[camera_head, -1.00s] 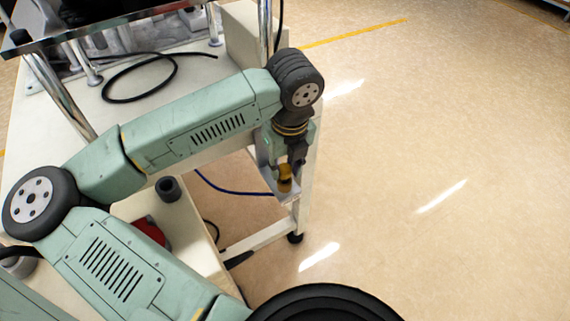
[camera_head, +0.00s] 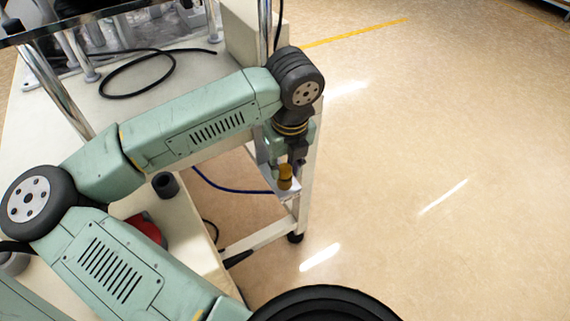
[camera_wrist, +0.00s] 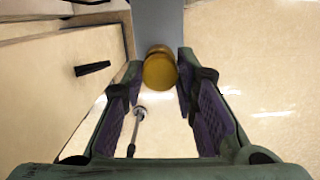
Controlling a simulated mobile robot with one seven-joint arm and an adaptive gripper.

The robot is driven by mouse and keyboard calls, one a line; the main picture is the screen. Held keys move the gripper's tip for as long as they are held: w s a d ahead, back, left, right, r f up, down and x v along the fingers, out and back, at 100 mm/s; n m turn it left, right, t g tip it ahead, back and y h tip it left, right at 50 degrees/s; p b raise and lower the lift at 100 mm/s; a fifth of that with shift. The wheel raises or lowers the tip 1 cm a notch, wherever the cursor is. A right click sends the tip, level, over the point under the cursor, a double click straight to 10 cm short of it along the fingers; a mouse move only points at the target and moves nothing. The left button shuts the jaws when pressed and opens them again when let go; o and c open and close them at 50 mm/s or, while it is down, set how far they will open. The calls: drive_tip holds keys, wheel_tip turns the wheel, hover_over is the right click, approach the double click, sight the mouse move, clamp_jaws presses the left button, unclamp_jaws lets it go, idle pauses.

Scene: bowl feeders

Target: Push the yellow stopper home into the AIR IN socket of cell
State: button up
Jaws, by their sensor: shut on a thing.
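The yellow stopper (camera_wrist: 160,68) sits between the tips of my gripper (camera_wrist: 158,76) in the wrist view, with a purple-padded finger on each side. My gripper is shut on it. In the head view the stopper (camera_head: 285,177) shows as a small amber cylinder just below my gripper (camera_head: 290,165). It is close to a grey plate at the cart's right end, which also shows in the wrist view (camera_wrist: 157,18) behind the stopper. The AIR IN socket is not visible. I cannot tell how far the stopper is in.
The cart's top (camera_head: 110,110) carries a coiled black cable (camera_head: 140,92). A dark cylinder (camera_head: 166,184) and a red object (camera_head: 147,228) are on the lower shelf. A blue hose (camera_head: 225,188) runs behind the gripper. The floor at right is clear.

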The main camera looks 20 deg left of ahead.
drive_tip(key=shift+f+b, duration=0.5)
drive_tip(key=shift+b, duration=0.1)
idle(0.3)
drive_tip(key=o, duration=1)
drive_tip(key=shift+o, duration=0.2)
drive_tip(key=shift+o, duration=0.9)
drive_tip(key=shift+s+d+r+p, duration=0.15)
drive_tip(key=shift+r+p, duration=0.55)
drive_tip(key=shift+r, duration=1.15)
drive_tip(key=shift+s+d+r+p, duration=0.15)
drive_tip(key=shift+r+p, duration=0.55)
drive_tip(key=shift+r, duration=1.1)
drive_tip(key=shift+r, duration=0.1)
